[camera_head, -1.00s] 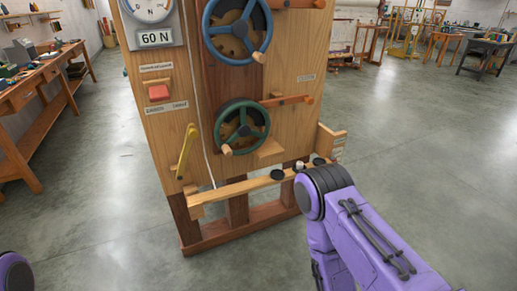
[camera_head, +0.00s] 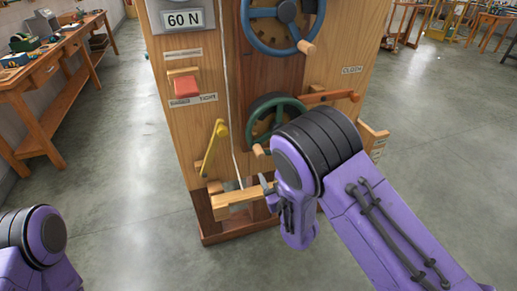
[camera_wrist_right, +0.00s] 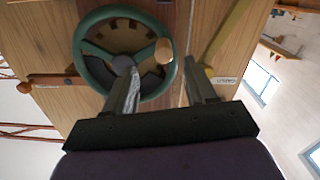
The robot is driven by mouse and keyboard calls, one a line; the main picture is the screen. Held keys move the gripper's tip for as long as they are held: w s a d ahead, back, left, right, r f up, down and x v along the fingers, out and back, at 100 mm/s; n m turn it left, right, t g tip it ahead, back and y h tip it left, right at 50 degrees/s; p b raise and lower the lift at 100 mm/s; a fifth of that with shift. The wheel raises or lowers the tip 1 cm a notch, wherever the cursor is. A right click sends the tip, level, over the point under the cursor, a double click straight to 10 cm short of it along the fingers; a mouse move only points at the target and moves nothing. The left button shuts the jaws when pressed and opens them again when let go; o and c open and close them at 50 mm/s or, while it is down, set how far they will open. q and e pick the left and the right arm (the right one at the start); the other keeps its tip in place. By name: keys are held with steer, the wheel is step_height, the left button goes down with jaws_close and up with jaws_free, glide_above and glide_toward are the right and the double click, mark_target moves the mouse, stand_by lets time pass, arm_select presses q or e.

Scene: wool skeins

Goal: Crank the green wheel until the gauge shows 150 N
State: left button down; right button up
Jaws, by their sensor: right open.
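The green wheel (camera_head: 254,126) is mounted on the wooden cabinet front, its right and lower parts hidden by my right arm in the head view. Its wooden crank knob (camera_head: 259,150) is at the lower left of the rim. The gauge readout (camera_head: 183,19) shows 60 N. My right gripper (camera_wrist_right: 162,80) is open and faces the wheel. In the right wrist view the knob (camera_wrist_right: 163,50) appears between the lines of the two fingers, just beyond their tips; I cannot tell whether they touch it. My left gripper is out of view.
A blue wheel (camera_head: 250,38) sits above the green one. A red-orange lever (camera_head: 330,97) is at its right, a yellow lever (camera_head: 213,145) and a red button (camera_head: 187,87) at its left. A wooden ledge (camera_head: 235,196) juts out below. Clear floor surrounds the cabinet.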

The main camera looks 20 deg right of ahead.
mark_target(261, 156)
steer(key=w, duration=0.3)
steer(key=w+p, duration=0.1)
steer(key=w, duration=0.3)
steer(key=w+r, duration=0.1)
steer(key=w, duration=0.3)
steer(key=shift+w+a, duration=0.2)
steer(key=shift+a, duration=0.2)
steer(key=shift+r, duration=0.1)
jaws_close()
